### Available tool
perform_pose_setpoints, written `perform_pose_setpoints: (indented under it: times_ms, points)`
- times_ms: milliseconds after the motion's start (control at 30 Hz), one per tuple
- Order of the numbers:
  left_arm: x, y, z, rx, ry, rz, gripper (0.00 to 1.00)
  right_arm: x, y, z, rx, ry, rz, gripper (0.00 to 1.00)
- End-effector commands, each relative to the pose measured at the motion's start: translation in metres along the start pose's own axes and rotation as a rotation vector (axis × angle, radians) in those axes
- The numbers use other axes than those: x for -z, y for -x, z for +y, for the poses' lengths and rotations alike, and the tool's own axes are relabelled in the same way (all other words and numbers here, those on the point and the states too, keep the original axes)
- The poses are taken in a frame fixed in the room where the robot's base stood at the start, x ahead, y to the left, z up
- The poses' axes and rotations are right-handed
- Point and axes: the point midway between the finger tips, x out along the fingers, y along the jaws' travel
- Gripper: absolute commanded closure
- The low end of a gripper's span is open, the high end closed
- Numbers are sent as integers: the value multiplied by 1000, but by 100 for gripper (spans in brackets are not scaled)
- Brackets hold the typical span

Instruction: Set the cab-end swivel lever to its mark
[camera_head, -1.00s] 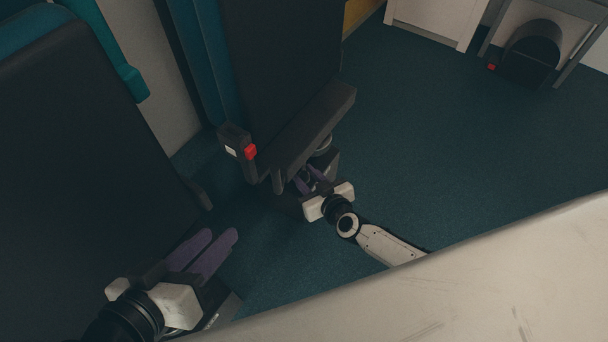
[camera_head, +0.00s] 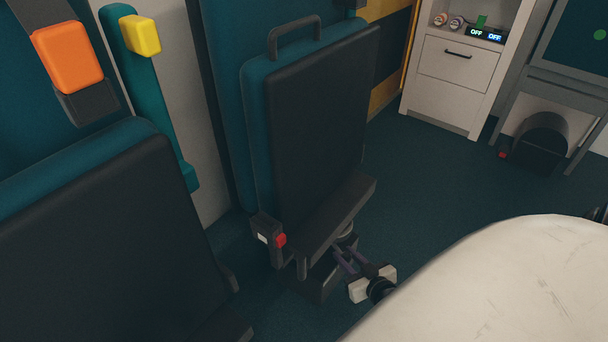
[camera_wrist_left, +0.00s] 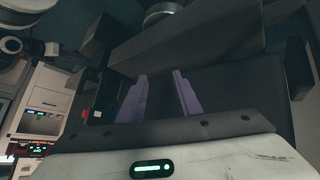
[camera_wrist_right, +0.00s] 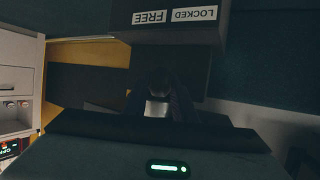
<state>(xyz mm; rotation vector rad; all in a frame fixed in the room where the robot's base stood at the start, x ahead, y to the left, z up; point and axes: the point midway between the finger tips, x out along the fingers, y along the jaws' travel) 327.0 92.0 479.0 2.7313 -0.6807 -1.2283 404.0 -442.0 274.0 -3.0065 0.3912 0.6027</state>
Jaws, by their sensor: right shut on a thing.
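The far swivel seat (camera_head: 318,130) is dark with teal edges and stands upright in the head view. My right gripper (camera_head: 346,254) is low at its base, under the front of the seat cushion. In the right wrist view, the right gripper (camera_wrist_right: 158,92) is shut on the swivel lever (camera_wrist_right: 157,107), whose pale end shows dimly between the fingers. A block above it carries upside-down labels, LOCKED (camera_wrist_right: 195,14) and FREE (camera_wrist_right: 150,17). Which label the lever lines up with I cannot tell. My left gripper (camera_wrist_left: 160,78) is open and empty in the left wrist view, near dark seat surfaces.
A nearer dark seat (camera_head: 110,230) fills the left. A red buckle (camera_head: 281,240) sits at the far seat's side. A white cabinet (camera_head: 460,75) and a dark rounded object (camera_head: 540,143) stand behind. A pale surface (camera_head: 500,280) covers the lower right. Floor between is clear.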

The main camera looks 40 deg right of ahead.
Motion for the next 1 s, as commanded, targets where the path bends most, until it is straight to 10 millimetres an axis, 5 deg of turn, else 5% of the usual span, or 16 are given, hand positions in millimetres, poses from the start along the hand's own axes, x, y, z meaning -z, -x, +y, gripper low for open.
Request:
perform_pose_setpoints:
  times_ms: [100, 300, 1000]
  points:
    - [-1, -1, -1, 1, -1, -3, 69, 0, 2, 22, -22, -5, 3, 100]
    - [0, -2, -1, 0, -1, 1, 69, 2, -1, 36, -22, -7, 5, 100]
    - [6, 0, 2, -7, 0, 18, 69, 7, -9, 47, -21, -8, 9, 100]
